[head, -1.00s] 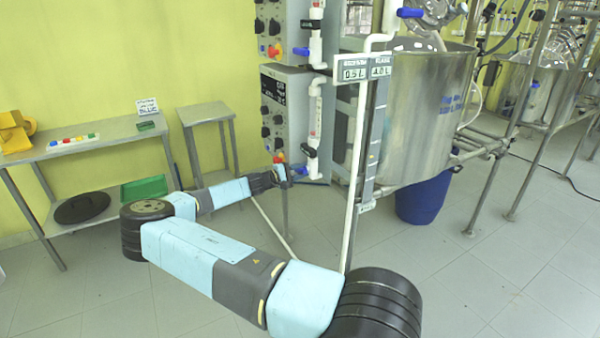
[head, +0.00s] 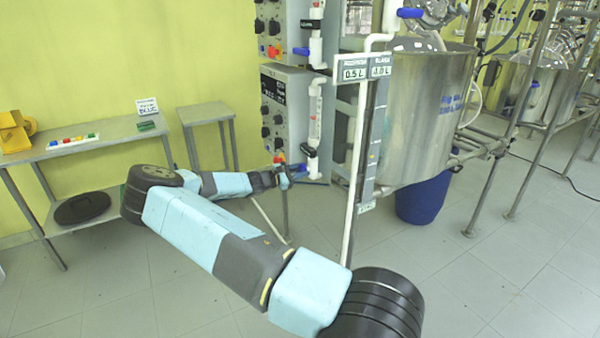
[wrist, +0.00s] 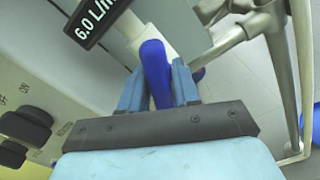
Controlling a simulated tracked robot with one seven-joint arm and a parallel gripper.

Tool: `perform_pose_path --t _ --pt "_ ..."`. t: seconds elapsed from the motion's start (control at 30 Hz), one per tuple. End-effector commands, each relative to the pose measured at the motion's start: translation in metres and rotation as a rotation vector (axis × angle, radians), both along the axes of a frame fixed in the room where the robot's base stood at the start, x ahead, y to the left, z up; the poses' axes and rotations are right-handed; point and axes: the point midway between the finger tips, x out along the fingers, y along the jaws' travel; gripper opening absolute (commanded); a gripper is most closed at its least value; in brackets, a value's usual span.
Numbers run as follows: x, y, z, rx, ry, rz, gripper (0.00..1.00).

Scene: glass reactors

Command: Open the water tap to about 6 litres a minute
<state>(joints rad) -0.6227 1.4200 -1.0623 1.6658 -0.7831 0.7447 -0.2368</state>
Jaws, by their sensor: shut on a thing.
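The water tap's blue lever (wrist: 155,70) shows in the wrist view, between the two fingers of my gripper (wrist: 158,86), which is shut on it. The lever joins a white valve and pipe. A black readout (wrist: 101,22) at the top left of that view reads 6.0 L/min, its end cut off. In the head view my gripper (head: 286,178) is small and low at the blue tap (head: 299,168), at the foot of the white pipe (head: 314,118); the fingers cannot be made out there.
A grey control box (head: 285,115) with knobs stands behind the pipe. A steel vessel (head: 425,120) and a blue drum (head: 423,199) stand to the right. A steel bench (head: 95,140) is at the left. A white vertical pipe (head: 354,180) rises in front of the vessel.

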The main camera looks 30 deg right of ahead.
Motion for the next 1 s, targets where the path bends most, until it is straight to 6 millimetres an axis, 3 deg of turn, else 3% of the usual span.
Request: perform_pose_path --t 0.47,0.5,0.6,0.7,1.0 --pt "-0.0016 -0.0007 -0.004 0.004 0.018 -0.002 0.01" --pt "-0.0016 -0.0007 -0.004 0.004 0.018 -0.002 0.32" --pt "-0.0014 -0.0007 -0.0033 0.003 0.018 -0.001 0.42" --pt "-0.0011 -0.0005 -0.0023 0.003 0.017 -0.002 0.49" --pt "-0.0004 0.0035 -0.001 0.001 0.015 0.0 0.49"
